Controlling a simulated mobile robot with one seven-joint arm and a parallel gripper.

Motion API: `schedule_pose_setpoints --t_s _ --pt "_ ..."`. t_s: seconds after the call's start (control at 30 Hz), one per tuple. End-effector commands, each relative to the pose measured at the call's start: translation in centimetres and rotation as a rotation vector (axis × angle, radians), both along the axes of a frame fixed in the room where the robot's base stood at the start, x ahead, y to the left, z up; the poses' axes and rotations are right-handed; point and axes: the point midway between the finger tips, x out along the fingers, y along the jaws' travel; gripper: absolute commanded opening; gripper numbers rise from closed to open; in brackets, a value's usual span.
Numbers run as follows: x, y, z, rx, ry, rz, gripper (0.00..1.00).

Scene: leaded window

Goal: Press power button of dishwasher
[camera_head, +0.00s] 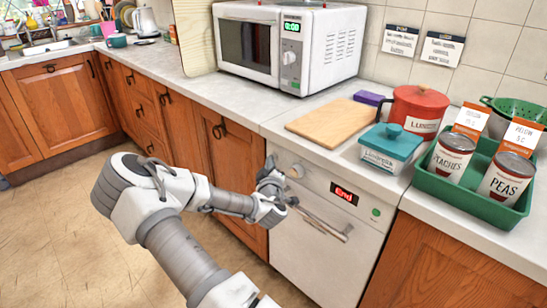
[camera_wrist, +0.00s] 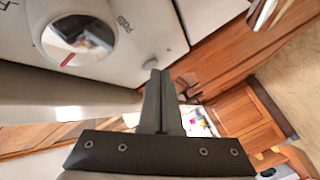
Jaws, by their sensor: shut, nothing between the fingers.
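The white dishwasher (camera_head: 318,250) is under the counter, its door shut. Its panel has a display (camera_head: 343,193) reading "End" in red, a round knob (camera_head: 296,171) at the left and a small green button (camera_head: 376,212) at the right. My gripper (camera_head: 270,164) is at the panel's left end, left of the knob. In the wrist view its dark fingers (camera_wrist: 157,77) are shut and empty. Their tips are right by a small grey round button (camera_wrist: 150,62) on the white panel. The knob (camera_wrist: 78,38) shows large to the left. I cannot tell whether the tips touch the button.
A bar handle (camera_head: 325,218) crosses the dishwasher front below the display. Wooden cupboards (camera_head: 235,150) adjoin it. The counter above holds a cutting board (camera_head: 330,122), teal dish (camera_head: 392,145), red pot (camera_head: 418,105), green tray (camera_head: 470,190) with cans, and a microwave (camera_head: 325,50).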

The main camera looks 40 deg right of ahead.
Motion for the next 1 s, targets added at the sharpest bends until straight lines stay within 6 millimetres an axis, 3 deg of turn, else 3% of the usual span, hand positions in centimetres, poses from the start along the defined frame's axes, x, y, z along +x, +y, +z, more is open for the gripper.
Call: schedule_pose_setpoints --t_s 0.67,1.0 --pt "0.1 -0.3 0.0 0.000 0.000 0.001 0.00" --pt "0.0 0.8 0.0 0.002 -0.001 0.001 0.00"
